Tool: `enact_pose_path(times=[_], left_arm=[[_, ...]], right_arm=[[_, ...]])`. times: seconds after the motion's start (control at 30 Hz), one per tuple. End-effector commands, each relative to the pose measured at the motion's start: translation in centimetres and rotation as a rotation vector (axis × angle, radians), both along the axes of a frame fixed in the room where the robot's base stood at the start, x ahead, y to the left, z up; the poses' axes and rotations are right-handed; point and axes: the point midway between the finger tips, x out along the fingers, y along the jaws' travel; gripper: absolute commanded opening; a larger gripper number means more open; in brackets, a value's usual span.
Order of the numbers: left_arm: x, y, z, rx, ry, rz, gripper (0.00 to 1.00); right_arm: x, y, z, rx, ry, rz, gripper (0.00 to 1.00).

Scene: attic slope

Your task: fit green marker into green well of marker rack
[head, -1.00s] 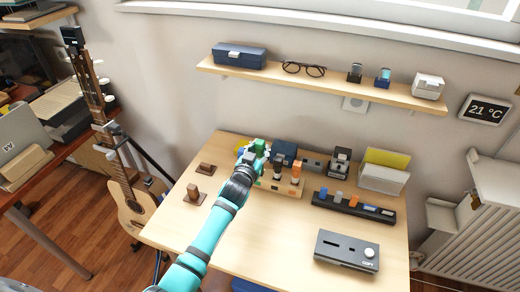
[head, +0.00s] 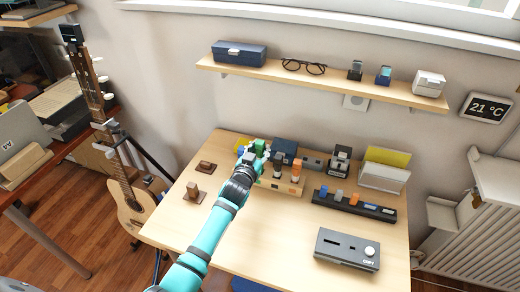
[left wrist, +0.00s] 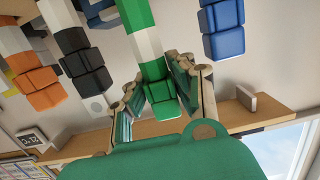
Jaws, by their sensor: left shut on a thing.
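The green marker (left wrist: 152,50), green with a white band, stands between the fingers of my left gripper (left wrist: 160,95) in the left wrist view. My left gripper (head: 257,152) is shut on it; in the head view a bit of green (head: 260,145) shows at the fingers. The marker rack (head: 287,187) is a light wooden block just past and right of the gripper, partly hidden by it. The black marker (head: 277,168) and orange marker (head: 296,171) stand upright in the rack. Whether the green marker's tip is in the green well is hidden. My right gripper is out of view.
A blue marker (left wrist: 222,30) is beside the green one in the wrist view. A dark blue box (head: 285,150) and a small machine (head: 340,161) stand behind. A black strip with coloured pieces (head: 355,206) lies to the right.

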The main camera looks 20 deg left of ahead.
Motion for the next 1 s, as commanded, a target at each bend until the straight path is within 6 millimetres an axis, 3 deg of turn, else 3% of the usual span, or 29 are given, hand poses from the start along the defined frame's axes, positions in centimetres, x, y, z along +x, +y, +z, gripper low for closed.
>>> enact_pose_path(times=[1.0], left_arm=[[0.0,0.0,-2.7,-0.001,0.0,0.0,0.0]], right_arm=[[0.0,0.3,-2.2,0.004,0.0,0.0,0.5]])
